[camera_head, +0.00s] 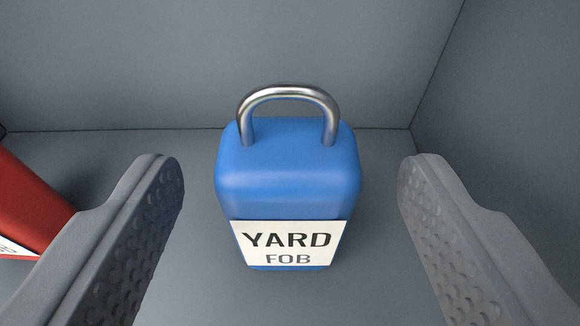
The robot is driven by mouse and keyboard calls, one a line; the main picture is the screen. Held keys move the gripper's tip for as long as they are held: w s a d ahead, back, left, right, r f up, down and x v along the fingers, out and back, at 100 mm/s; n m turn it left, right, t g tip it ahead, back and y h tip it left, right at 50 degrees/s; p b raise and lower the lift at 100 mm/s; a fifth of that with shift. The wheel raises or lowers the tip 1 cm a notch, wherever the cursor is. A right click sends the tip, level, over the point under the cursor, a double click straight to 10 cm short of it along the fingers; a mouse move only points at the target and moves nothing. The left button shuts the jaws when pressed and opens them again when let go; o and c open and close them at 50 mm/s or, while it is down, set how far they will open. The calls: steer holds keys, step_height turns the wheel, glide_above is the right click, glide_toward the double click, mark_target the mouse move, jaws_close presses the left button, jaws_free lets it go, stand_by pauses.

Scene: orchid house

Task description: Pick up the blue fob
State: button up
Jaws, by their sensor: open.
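The blue fob (288,178) stands upright in the middle of the view. It is a rounded blue block with a shiny metal loop on top and a white label reading "YARD FOB" on its front. My gripper (292,178) is open, with one grey dimpled finger to the left of the fob and one to the right. There is a clear gap between the fob and each finger, and neither finger appears to touch it.
A red object (32,205) with a white label is partly in view at the left edge, beside my left finger. A grey back wall (200,60) rises behind the fob and meets a side wall (510,110) at the right. The grey floor around the fob is bare.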

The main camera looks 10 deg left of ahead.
mark_target(289, 151)
steer(key=shift+p+x, duration=0.8)
steer(key=shift+x, duration=1.6)
steer(key=shift+f, duration=0.15)
steer(key=shift+s, duration=0.1)
steer(key=c, duration=1.1)
